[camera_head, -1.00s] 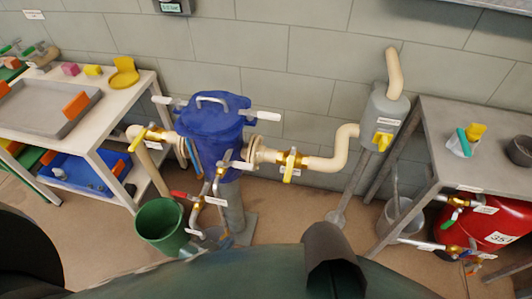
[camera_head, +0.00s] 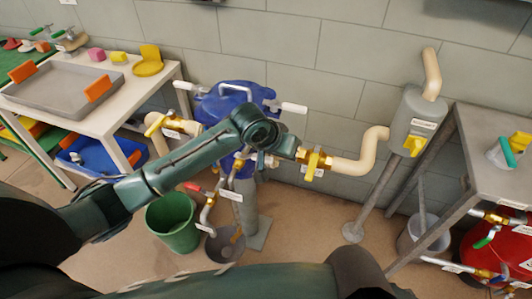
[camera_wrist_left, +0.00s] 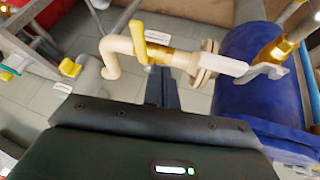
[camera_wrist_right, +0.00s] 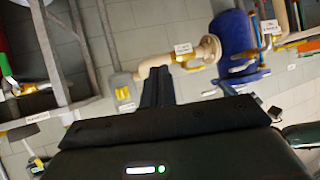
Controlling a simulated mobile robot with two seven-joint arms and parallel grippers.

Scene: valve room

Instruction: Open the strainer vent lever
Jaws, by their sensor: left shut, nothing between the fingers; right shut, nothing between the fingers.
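The blue strainer (camera_head: 232,98) stands upright at the wall, with white handles at its top, and shows upside down in the left wrist view (camera_wrist_left: 250,100) and right wrist view (camera_wrist_right: 231,38). A small red lever (camera_head: 193,186) sits on thin pipework at its front. A brass valve (camera_wrist_left: 278,50) shows beside the strainer. I cannot tell which lever is the vent. My left gripper (camera_wrist_left: 163,88) is shut and empty, in front of the outlet pipe near the yellow-handled valve (camera_head: 316,163). My left forearm hides part of the strainer's front. My right gripper (camera_wrist_right: 158,84) is shut and empty.
A green bucket (camera_head: 172,225) and a grey bucket (camera_head: 223,247) stand below the strainer. A white bench (camera_head: 165,82) is on the left, a grey table (camera_head: 480,150) on the right. A grey box with a yellow knob (camera_head: 410,125) stands right of the outlet pipe.

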